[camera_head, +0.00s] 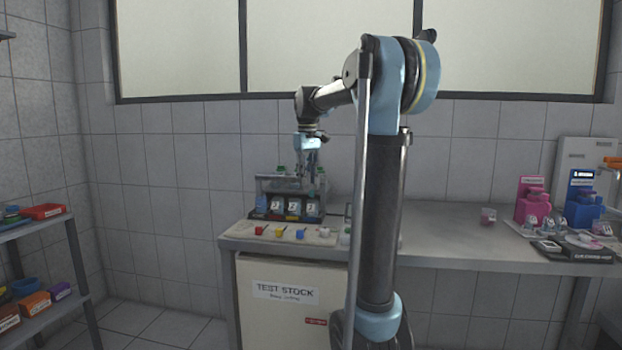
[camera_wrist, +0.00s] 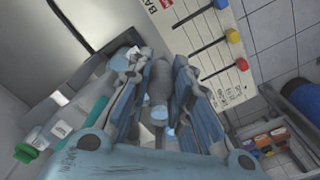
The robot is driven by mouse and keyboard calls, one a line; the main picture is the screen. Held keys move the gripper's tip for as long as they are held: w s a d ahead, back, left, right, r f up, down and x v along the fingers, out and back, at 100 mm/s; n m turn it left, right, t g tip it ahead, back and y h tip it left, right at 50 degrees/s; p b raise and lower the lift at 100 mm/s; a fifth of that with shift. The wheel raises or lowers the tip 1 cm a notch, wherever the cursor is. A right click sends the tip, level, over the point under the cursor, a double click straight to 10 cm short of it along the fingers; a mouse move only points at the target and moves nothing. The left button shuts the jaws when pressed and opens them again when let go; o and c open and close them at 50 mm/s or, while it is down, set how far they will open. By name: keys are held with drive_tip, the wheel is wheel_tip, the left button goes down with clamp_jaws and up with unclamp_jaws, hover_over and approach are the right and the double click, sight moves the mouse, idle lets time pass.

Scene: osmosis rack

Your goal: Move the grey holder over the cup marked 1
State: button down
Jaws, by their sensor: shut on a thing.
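My gripper (camera_head: 310,163) hangs over the rack (camera_head: 290,184) at the left end of the bench. In the wrist view my gripper (camera_wrist: 158,68) has its fingers closed in on a grey rounded piece (camera_wrist: 160,85), which looks like the grey holder. In the head view the piece is too small to make out from the fingers. Low in the rack stand several dark units with pale number labels (camera_head: 294,207). The numbers are too small to read surely, so I cannot tell which cup is marked 1.
A board with red, yellow, blue and white knobs (camera_head: 280,233) lies in front of the rack; it also shows in the wrist view (camera_wrist: 205,45). Pink (camera_head: 533,205) and blue (camera_head: 582,210) devices stand at the bench's right end. The bench middle (camera_head: 440,240) is clear.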

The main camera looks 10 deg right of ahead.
drive_tip(key=shift+s+d, duration=0.1)
drive_tip(key=shift+d, duration=0.3)
drive_tip(key=c, duration=1.4)
unclamp_jaws()
drive_tip(key=shift+d, duration=0.15)
drive_tip(key=shift+r, duration=0.15)
drive_tip(key=shift+r, duration=0.3)
wheel_tip(320, 180, up, 11)
